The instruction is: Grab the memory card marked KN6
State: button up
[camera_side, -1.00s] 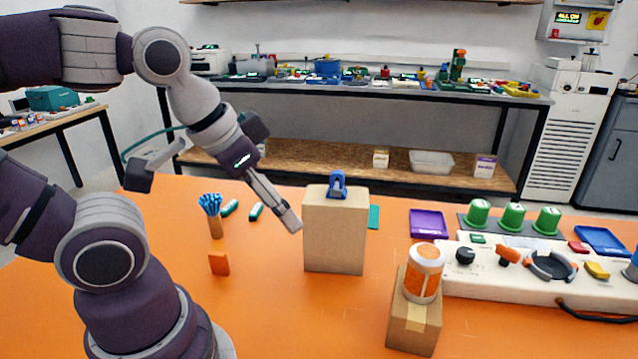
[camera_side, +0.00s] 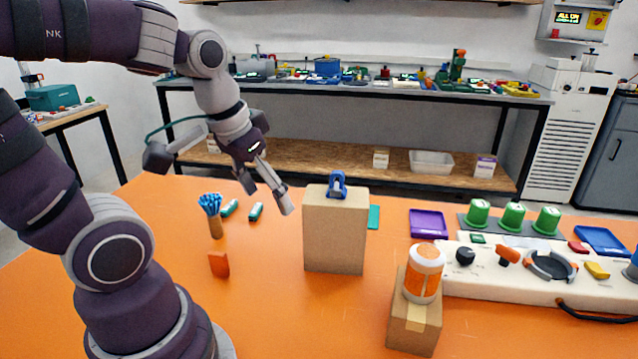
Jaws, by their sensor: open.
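No marking KN6 can be read on anything in view, so I cannot tell which object is the memory card. A small orange block (camera_side: 219,264) stands on the orange table. Two small dark-green and white pieces lie behind it, one on the left (camera_side: 229,208) and one on the right (camera_side: 256,212). A flat teal piece (camera_side: 374,217) is partly hidden behind a cardboard box. My gripper (camera_side: 284,203) is open and points down to the right. In the picture its tips are just left of the box's top; I see nothing between them.
The cardboard box (camera_side: 334,235) carries a blue clip (camera_side: 338,186). An orange-white jar (camera_side: 423,274) stands on a smaller box (camera_side: 412,322). A cup of blue sticks (camera_side: 215,225) is at left. A white control panel (camera_side: 530,282) fills the right. The front middle table is clear.

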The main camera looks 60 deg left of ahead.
aim_at(216, 253)
jog(key=s+a+f+n+g, duration=0.1)
jog(key=a+f+n, duration=0.1)
jog(key=a, duration=0.2)
jog(key=s+a+f+n+g, duration=0.1)
jog(key=s+a+f+n, duration=0.1)
jog(key=a, duration=0.2)
jog(key=s+a+f+n+g, duration=0.1)
jog(key=s+a+f+n, duration=0.1)
jog(key=a, duration=0.2)
jog(key=shift+s+a+f+h, duration=0.25)
jog(key=shift+f+h, duration=0.05)
jog(key=shift+h, duration=0.1)
jog(key=shift+g, duration=0.3)
notch_tip(216, 253, down, 11)
jog(key=shift+d+r, duration=0.15)
jog(key=shift+c, duration=0.2)
